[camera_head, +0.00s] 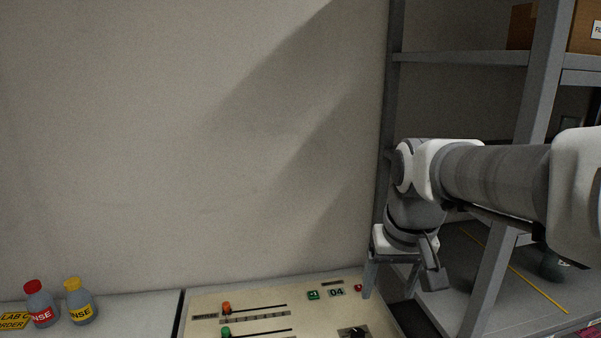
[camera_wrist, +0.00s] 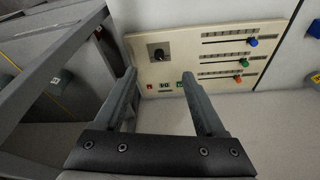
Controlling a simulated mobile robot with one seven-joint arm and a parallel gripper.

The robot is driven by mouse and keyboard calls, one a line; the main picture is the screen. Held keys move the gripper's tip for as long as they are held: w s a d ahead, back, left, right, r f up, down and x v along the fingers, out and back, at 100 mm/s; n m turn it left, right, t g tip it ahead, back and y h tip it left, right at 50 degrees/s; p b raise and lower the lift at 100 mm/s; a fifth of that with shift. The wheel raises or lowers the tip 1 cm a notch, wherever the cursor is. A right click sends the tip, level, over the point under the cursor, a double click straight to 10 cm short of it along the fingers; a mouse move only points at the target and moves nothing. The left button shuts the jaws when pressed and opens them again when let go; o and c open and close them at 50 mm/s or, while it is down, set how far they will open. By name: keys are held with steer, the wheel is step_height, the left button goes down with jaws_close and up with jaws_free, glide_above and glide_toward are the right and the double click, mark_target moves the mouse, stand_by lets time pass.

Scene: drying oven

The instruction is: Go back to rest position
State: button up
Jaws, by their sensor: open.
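My gripper (camera_head: 400,277) hangs at the end of my arm on the right of the head view, above the right edge of the control panel (camera_head: 255,300). In the wrist view its two fingers (camera_wrist: 165,90) are spread apart with nothing between them. The control panel (camera_wrist: 215,50) lies beyond the fingertips there. It carries a black knob (camera_wrist: 158,54) and sliders with blue (camera_wrist: 253,42), green (camera_wrist: 244,62) and orange (camera_wrist: 238,78) handles. The gripper appears apart from the panel.
A grey metal shelf rack (camera_head: 545,90) stands at the right, close to my arm, with a cardboard box (camera_head: 585,28) on top. Two bottles, red-capped (camera_head: 40,304) and yellow-capped (camera_head: 80,302), stand on the counter (camera_head: 140,312) at left. The space before the wall is free.

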steer(key=s+f+t, duration=0.1)
steer(key=s+t, duration=0.1)
steer(key=s, duration=1)
steer(key=shift+s+f+t, duration=0.25)
steer(key=shift+f+t, duration=0.05)
